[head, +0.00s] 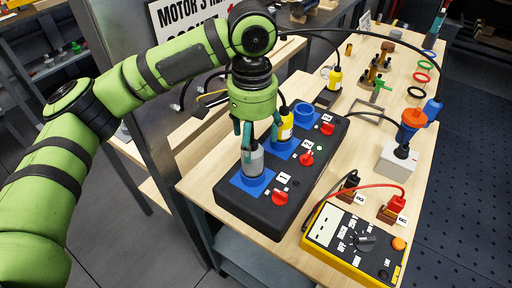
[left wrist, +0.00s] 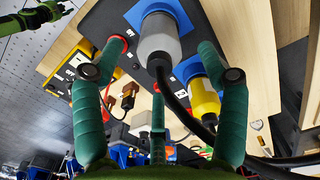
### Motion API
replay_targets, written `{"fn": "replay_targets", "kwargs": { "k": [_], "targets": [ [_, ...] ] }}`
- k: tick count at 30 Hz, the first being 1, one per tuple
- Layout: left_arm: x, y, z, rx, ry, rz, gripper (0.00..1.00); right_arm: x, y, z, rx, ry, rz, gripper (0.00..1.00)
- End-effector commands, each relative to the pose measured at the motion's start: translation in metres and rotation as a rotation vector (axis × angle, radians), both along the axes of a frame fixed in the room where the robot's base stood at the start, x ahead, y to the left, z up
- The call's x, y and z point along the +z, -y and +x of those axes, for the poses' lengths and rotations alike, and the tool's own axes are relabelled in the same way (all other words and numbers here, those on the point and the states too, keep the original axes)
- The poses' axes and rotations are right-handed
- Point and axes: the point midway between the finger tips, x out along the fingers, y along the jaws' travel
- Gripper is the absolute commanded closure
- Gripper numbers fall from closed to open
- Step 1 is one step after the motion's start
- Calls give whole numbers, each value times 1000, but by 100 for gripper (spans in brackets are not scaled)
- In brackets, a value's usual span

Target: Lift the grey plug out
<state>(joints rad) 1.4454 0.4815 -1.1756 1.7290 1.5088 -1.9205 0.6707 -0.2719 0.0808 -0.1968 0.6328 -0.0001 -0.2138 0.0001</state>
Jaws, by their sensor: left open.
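The grey plug (head: 252,160) stands upright in the blue socket (head: 250,184) at position 1 of the black box (head: 231,197). My left gripper (head: 260,138) is above it, pointing down, with its green fingers apart near the plug's upper part. In the left wrist view the grey plug (left wrist: 160,42) lies between the spread fingertips, with a gap on both sides, and its black cable runs down past them. I see no grip on it.
A yellow plug (head: 286,127) stands in the middle socket; the far blue socket (head: 306,113) looks empty. Red switches (head: 279,198) line the box's right side. A yellow meter (head: 350,245) with leads sits at the front right. A sign panel (head: 135,60) stands behind my arm.

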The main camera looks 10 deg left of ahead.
Motion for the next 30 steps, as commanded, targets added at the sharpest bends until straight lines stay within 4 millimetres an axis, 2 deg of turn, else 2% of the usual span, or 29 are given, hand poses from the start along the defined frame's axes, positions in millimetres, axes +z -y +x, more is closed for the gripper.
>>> {"fn": "replay_targets", "kwargs": {
  "k": [4,9,15,22,23,27,28,30],
  "targets": [
    [-15,-1,0,0,-4,1,26,3,2,-31,0,-50,-5,60],
    [-39,-2,3,0,-4,1,26,11,3,-46,0,-75,-7,60],
    [-63,-1,3,-2,-2,0,26,13,2,-39,3,-62,-5,60],
    [-65,-1,3,-3,-1,-1,26,14,0,-19,4,-30,-1,60],
    [-65,-1,3,-3,-1,-1,30,14,0,-19,4,-30,-1,60],
    [-65,-1,3,-3,-1,-1,86,13,0,-21,4,-33,-1,60],
    [-65,-1,3,-3,-1,-1,92,13,0,-22,4,-33,-2,60],
    [-65,-1,3,-3,-1,-1,92,13,0,-24,4,-38,-2,60]
  ]
}}
